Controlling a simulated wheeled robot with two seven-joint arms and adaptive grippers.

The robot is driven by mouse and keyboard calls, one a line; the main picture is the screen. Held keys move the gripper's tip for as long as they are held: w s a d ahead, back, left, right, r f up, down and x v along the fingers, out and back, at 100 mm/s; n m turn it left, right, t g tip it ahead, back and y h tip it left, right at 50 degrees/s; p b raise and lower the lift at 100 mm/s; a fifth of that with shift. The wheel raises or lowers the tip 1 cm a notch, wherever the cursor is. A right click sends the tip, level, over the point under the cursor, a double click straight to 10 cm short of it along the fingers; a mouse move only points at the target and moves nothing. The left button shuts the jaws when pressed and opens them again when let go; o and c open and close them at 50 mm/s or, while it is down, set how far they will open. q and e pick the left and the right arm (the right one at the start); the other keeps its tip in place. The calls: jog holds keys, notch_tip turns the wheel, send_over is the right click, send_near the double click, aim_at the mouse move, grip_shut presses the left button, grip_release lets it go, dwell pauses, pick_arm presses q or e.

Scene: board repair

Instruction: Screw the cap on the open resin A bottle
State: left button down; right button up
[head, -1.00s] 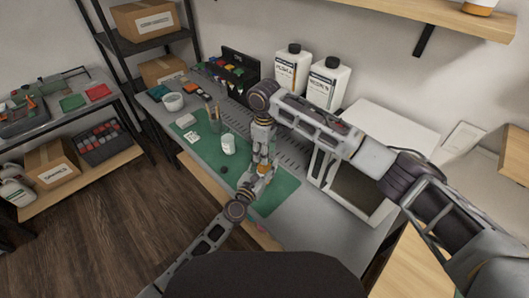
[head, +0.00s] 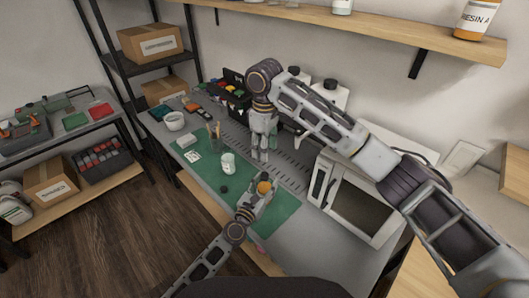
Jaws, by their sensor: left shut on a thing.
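My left gripper (head: 259,195) is low over the green mat, shut on a small orange thing (head: 264,187). Its fingers hide part of that thing, so I cannot tell whether it is a cap or a bottle. My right gripper (head: 261,152) points down above the back of the bench, apart from the left one; its opening is too small to judge. A bottle labelled RESIN A (head: 476,18), white with an orange base, stands on the upper shelf; its top is not clearly visible. A small dark disc (head: 224,189) lies on the mat.
A white cup (head: 228,163) stands on the green mat (head: 283,207). Behind my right arm are two large white bottles (head: 331,96) with black caps. A white oven-like box (head: 352,206) stands to the right. A pen holder (head: 214,136) and white bowl (head: 174,121) are left.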

pick_arm(q)
jog(key=c, duration=0.6)
grip_release()
jog(key=shift+v, duration=5.95)
jog(key=shift+s+a, duration=0.15)
